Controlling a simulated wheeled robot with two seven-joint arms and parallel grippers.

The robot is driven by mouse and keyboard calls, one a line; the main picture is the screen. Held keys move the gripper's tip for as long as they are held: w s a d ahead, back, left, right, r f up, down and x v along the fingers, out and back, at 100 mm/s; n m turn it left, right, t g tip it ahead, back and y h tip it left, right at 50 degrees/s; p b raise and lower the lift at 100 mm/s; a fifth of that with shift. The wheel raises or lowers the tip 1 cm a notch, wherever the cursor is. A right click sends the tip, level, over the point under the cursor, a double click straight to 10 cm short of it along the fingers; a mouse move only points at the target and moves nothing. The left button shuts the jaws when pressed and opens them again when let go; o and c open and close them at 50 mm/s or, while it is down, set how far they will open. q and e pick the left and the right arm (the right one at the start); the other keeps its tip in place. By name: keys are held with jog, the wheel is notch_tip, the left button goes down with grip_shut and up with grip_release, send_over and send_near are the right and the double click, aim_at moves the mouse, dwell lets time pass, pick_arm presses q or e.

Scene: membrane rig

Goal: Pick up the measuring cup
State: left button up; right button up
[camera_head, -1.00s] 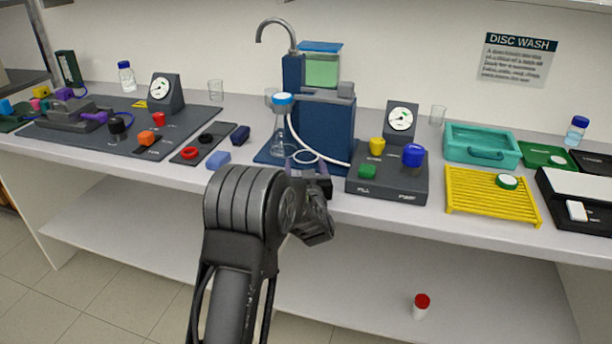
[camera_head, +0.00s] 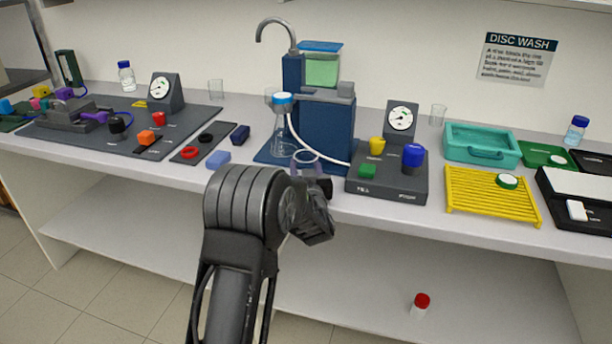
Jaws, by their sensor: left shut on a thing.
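My left gripper (camera_head: 308,178) is at the front edge of the bench, in front of the blue rig. It is shut on a clear cup, which I take as the measuring cup (camera_head: 305,161). The cup's round rim shows above the fingers, and its lower part is hidden by the gripper and wrist. I cannot tell whether its base is clear of the bench. My right gripper is not in view.
Behind the cup stand a blue rig (camera_head: 324,128) and a clear flask (camera_head: 281,138). A white tube runs close by the cup. Right of it is a grey gauge panel (camera_head: 385,187) with coloured knobs.

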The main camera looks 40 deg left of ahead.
pick_arm(q)
grip_shut()
notch_tip(320, 180, up, 10)
jog(key=shift+r, duration=0.1)
dwell(1.0)
